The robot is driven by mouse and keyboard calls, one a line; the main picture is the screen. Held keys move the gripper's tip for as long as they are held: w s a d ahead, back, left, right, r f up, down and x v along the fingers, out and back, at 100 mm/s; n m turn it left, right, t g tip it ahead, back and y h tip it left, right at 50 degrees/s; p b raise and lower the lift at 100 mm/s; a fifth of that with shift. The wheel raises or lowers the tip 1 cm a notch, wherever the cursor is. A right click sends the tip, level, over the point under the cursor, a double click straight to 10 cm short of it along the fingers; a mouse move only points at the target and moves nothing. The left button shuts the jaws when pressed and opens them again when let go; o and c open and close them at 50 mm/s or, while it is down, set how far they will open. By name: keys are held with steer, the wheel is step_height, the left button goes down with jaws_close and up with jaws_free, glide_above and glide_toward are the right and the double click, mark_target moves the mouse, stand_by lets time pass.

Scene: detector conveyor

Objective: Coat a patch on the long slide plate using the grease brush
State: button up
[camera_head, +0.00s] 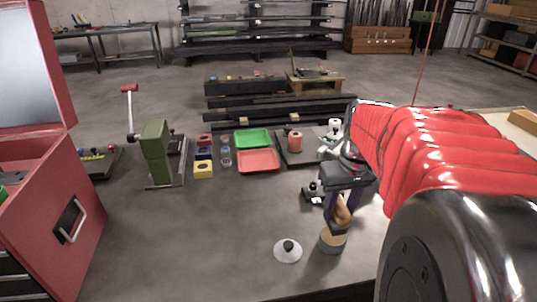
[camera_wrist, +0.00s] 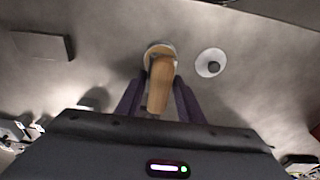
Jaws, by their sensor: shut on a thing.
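My gripper (camera_head: 340,222) is shut on the wooden handle of the grease brush (camera_head: 344,211), pointing down near the table's front right. In the wrist view the tan handle (camera_wrist: 158,92) sits between the two dark fingers. The brush's lower end is at the open top of a small round pot (camera_head: 332,243); its bristles are hidden, and I cannot tell how deep they are. The pot also shows in the wrist view (camera_wrist: 159,47).
A white lid with a black knob (camera_head: 288,251) lies beside the pot. Green (camera_head: 252,138) and red (camera_head: 258,161) trays, small coloured blocks and a green press (camera_head: 155,153) stand further back. A red tool cabinet (camera_head: 62,215) is at left. The front middle of the table is clear.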

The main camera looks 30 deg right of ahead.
mark_target(340, 203)
steer(key=shift+f, duration=1.05)
steer(key=shift+f, duration=0.6)
stand_by(1.8)
steer(key=shift+r, duration=0.1)
steer(key=shift+r, duration=3.5)
